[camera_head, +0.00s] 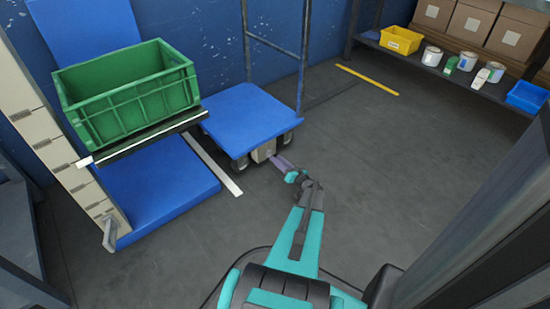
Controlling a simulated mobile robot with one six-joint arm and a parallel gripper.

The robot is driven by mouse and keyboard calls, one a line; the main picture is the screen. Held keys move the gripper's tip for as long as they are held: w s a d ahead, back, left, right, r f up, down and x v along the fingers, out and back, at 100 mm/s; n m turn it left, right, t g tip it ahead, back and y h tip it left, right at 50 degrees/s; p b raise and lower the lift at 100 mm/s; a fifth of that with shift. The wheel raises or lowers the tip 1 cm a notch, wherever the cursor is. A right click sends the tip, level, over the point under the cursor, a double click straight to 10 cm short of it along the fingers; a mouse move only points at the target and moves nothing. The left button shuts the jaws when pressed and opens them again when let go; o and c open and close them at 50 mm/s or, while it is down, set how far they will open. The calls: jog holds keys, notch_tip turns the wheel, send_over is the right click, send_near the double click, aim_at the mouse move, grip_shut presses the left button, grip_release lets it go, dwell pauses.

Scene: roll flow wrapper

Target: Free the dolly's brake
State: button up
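The dolly (243,117) has a flat blue deck, dark wheels and an upright metal tube handle at its back. A small beige-grey block (263,152) sits low at its front edge, between the front wheels. A greyish-purple piece (281,163) shows just right of the block; I cannot tell whether it is the brake pedal or part of my gripper. My gripper (289,172), at the end of my teal and dark arm, is low by the dolly's front right corner. Its fingers are too small to read, and I cannot tell if it touches anything.
A green crate (130,95) stands on a dark ledge at left, above a blue platform (156,188). A white floor strip (213,164) runs left of the dolly. A shelf with boxes, cans and a yellow bin (401,40) is at back right. Floor right of the dolly is clear.

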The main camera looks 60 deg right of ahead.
aim_at(269, 154)
jog(key=shift+b+x, duration=0.5)
jog(key=shift+x, duration=1.3)
